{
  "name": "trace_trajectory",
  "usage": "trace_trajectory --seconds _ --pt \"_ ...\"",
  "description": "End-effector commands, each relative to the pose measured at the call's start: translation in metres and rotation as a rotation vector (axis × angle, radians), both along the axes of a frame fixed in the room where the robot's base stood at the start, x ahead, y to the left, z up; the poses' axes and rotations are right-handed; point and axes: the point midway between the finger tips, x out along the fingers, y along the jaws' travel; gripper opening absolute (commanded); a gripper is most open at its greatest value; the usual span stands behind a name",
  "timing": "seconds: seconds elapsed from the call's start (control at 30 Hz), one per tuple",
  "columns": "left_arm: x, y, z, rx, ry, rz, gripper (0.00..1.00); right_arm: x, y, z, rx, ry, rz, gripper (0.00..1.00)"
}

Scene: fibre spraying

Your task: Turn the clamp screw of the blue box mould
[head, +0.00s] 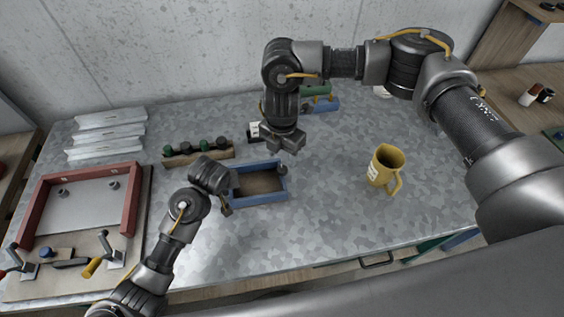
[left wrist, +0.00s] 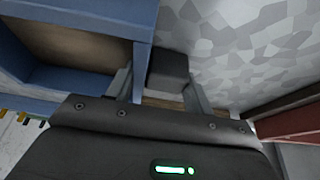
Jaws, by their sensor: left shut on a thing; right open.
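The blue box mould (head: 262,198) lies on the metal bench, with blue walls and a brown inside. It also shows in the left wrist view (left wrist: 75,80). My left gripper (head: 227,207) is at the mould's left side. In the left wrist view its two fingers (left wrist: 160,88) stand on either side of a dark block-shaped part beside the blue wall, which looks like the clamp screw's head (left wrist: 168,70). The gripper is shut on it. The screw is hidden in the head view. My right gripper (head: 284,141) is open and empty, above the bench behind the mould.
A wooden rack (head: 200,155) with dark and green knobs is behind the mould. A red-framed mould (head: 128,200) with toggle clamps is at left. White strips (head: 108,138) lie behind it. The bench front is clear.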

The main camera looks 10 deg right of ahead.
Motion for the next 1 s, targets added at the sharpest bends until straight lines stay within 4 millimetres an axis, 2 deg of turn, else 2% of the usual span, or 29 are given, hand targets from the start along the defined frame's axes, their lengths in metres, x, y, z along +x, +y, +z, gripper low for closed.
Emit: trace_trajectory --seconds 0.1,0.33,0.5,1.0 --pt "0.0 0.001 0.0 0.001 -0.001 0.001 0.11 0.001 0.0 0.026 0.0 -0.004 0.001 0.52" --pt "0.0 0.001 0.0 0.001 -0.001 0.001 0.11 0.001 0.0 0.055 -0.001 -0.002 -0.001 0.52" --pt "0.0 0.0 0.0 0.0 -0.001 0.001 0.11 0.0 0.0 0.061 -0.001 0.001 -0.001 0.52" --pt "0.001 0.0 0.0 -0.001 -0.001 0.002 0.11 0.0 0.0 0.061 0.0 0.0 -0.001 0.52"
